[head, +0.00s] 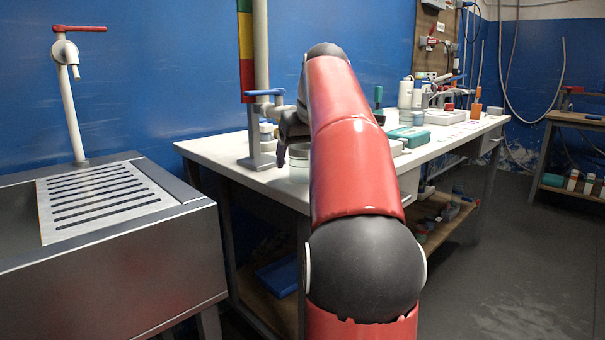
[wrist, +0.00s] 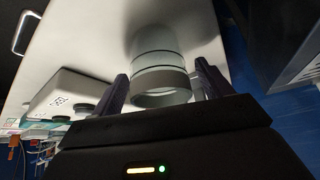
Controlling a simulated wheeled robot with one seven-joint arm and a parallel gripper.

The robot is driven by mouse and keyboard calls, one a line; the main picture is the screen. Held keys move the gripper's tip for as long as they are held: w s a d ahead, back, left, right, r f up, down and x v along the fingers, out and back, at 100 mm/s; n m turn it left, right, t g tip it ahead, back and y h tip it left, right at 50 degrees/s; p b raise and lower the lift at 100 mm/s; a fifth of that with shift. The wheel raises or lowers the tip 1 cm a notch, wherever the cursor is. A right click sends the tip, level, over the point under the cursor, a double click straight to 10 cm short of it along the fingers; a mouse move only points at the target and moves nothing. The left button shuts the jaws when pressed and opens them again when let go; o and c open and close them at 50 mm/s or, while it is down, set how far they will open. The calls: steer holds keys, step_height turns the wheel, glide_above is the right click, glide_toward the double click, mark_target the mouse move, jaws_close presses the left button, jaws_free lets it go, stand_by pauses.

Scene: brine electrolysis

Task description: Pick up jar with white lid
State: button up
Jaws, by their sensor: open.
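A pale grey-white cylindrical jar (wrist: 158,62) stands on the white bench in the wrist view, with lighter bands around it. My gripper (wrist: 164,78) is open, with one dark finger on each side of the jar's near end. I cannot tell whether the fingers touch it. In the head view, a dark finger of my gripper (head: 281,157) hangs beside a round pale container (head: 299,155), partly hidden by my red arm. A smaller jar with a whitish lid (head: 267,130) stands behind it, near the metal post. I cannot tell for certain which of these is in the wrist view.
The white bench (head: 222,149) carries a metal post with a blue handle (head: 264,94) close to my gripper. A white box (wrist: 72,92) lies left of the jar in the wrist view. Bottles and a teal box (head: 408,136) stand farther along. A steel sink (head: 110,250) is at left.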

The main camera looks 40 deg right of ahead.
steer(key=shift+x, duration=0.95)
steer(key=c, duration=1.2)
steer(key=shift+r, duration=0.1)
steer(key=shift+r, duration=0.45)
step_height(320, 180, up, 3)
steer(key=shift+s+p, duration=0.1)
steer(key=shift+p, duration=0.85)
steer(key=s+a+b, duration=0.1)
steer(key=s+a, duration=0.1)
steer(key=s, duration=0.6)
steer(key=s+a+b, duration=0.2)
steer(key=s+a, duration=0.1)
steer(key=s, duration=0.6)
steer(key=shift+a+f+b, duration=0.25)
steer(key=shift+a+b, duration=0.05)
